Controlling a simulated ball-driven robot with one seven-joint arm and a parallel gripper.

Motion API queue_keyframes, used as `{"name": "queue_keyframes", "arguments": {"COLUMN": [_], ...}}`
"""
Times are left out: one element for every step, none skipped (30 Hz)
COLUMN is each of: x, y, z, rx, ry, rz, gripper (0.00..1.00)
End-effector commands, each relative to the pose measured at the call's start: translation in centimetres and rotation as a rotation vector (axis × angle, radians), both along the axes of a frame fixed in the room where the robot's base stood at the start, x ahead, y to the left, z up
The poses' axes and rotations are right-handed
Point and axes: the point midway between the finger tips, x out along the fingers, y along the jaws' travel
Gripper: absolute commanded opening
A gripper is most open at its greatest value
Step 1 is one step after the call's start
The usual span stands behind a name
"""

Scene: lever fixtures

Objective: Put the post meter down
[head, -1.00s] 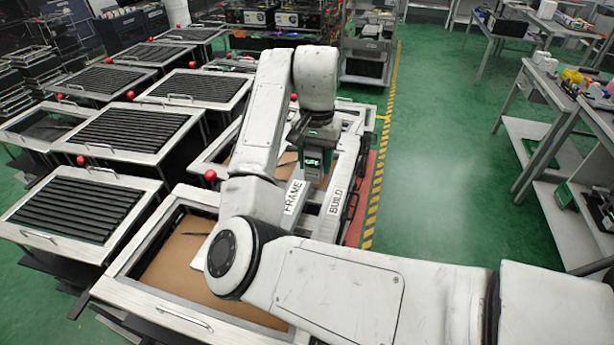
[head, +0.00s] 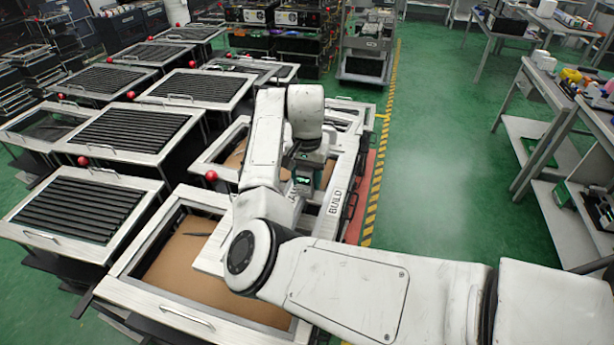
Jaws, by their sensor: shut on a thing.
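The post meter (head: 302,187) is a small dark green device with a lit green display. In the head view it is below my wrist, near the middle of the picture. My gripper (head: 304,172) points down and is shut on the meter's upper part; the fingers are small and partly hidden. The meter is low over the white frame piece with "BUILD" lettering (head: 335,203). I cannot tell whether its underside touches the surface. My arm hides part of the area left of it.
A white-framed tray with a brown bottom (head: 172,262) lies at the front left. Louvred units with red knobs (head: 211,176) fill the left. A yellow-black floor stripe (head: 378,170) and open green floor lie to the right, with workbenches beyond.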

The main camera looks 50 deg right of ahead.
Motion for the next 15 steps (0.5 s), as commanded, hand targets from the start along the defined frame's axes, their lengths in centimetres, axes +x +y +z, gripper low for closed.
{"name": "queue_keyframes", "arguments": {"x": [-0.01, -0.01, -0.01, -0.02, -0.01, -0.01, -0.01, -0.01, -0.02, -0.02, -0.02, -0.02, -0.02, -0.02, -0.02], "y": [-0.03, -0.03, -0.03, -0.03, -0.03, -0.03, -0.03, -0.03, -0.02, -0.02, -0.02, -0.02, -0.02, -0.02, -0.02], "z": [-0.1, -0.19, -0.3, -0.36, -0.32, -0.32, -0.32, -0.32, -0.32, -0.31, -0.31, -0.31, -0.31, -0.31, -0.3], "rx": [-0.001, -0.001, -0.001, 0.0, 0.0, 0.0, 0.0, 0.0, 0.0, 0.0, 0.0, 0.0, 0.0, 0.0, 0.0], "ry": [0.0, 0.0, 0.0, 0.0, 0.0, 0.0, 0.0, 0.0, 0.0, 0.0, 0.0, 0.0, 0.0, 0.0, 0.0], "rz": [0.0, 0.0, 0.0, 0.0, 0.0, 0.0, 0.0, 0.0, 0.0, 0.0, 0.0, 0.0, 0.0, 0.0, 0.0], "gripper": [0.05, 0.05, 0.05, 0.48, 0.51, 0.55, 0.58, 0.6, 0.64, 0.67, 0.7, 0.72, 0.72, 0.72, 0.72]}}
